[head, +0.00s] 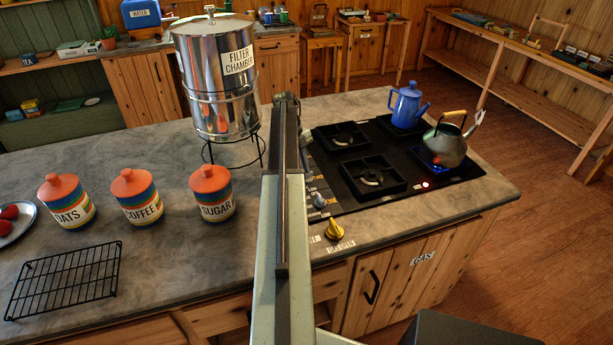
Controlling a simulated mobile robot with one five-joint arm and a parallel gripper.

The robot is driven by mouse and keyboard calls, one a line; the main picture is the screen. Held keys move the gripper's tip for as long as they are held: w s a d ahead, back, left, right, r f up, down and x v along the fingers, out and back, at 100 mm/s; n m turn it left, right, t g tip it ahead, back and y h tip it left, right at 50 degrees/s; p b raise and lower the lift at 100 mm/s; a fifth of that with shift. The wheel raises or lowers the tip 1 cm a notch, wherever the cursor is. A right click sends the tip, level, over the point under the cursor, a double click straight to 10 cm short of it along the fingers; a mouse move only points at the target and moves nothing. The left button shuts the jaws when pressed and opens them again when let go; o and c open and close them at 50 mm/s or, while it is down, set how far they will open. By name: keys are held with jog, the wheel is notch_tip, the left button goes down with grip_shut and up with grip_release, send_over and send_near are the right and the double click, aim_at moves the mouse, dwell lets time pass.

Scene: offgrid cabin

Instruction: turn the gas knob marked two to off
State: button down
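The black gas stove (395,198) is set in the counter right of my arm. A light strip with small markings runs along its left side, partly hidden by my arm. A grey-blue knob (320,200) sits on this strip. A yellow knob (335,230) stands nearer the counter's front edge, with small white labels beside it. The markings are too small to read, so I cannot tell which knob is marked two. A blue glow shows under the grey kettle (445,147), and a red light (425,185) is lit. My gripper's fingers cannot be made out.
A blue coffee pot (407,106) stands on the back right burner. The steel filter chamber (213,80) stands left of my arm on a black stand. Oats (66,202), coffee (136,199) and sugar (212,195) jars and a wire rack (66,278) occupy the left counter.

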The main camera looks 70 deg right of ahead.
jog(key=m, duration=0.2)
jog(key=f, duration=0.1)
jog(key=shift+s+d+m+t+y, duration=0.25)
jog(key=shift+d+m+t+y, duration=0.15)
jog(key=m, duration=0.2)
jog(key=m+t, duration=0.1)
jog(key=m, duration=0.1)
jog(key=shift+s+d+y, duration=0.1)
jog(key=shift+d+y, duration=0.1)
jog(key=shift+y, duration=0.2)
jog(key=c, duration=0.9)
grip_release()
jog(key=shift+d+r+p, duration=0.25)
jog(key=shift+r+p, duration=0.15)
jog(key=shift+p, duration=0.25)
jog(key=shift+o, duration=0.3)
jog(key=d+r+p, duration=0.1)
jog(key=p, duration=0.2)
jog(key=shift+w+d+r, duration=0.3)
jog(key=shift+d+r, duration=0.1)
jog(key=r+p, duration=0.1)
jog(key=r, duration=0.1)
jog(key=r+p, duration=0.1)
jog(key=p, duration=0.1)
jog(key=w+r+p, duration=0.1)
jog(key=r+p, duration=0.1)
jog(key=shift+r, duration=0.3)
jog(key=shift+d, duration=0.15)
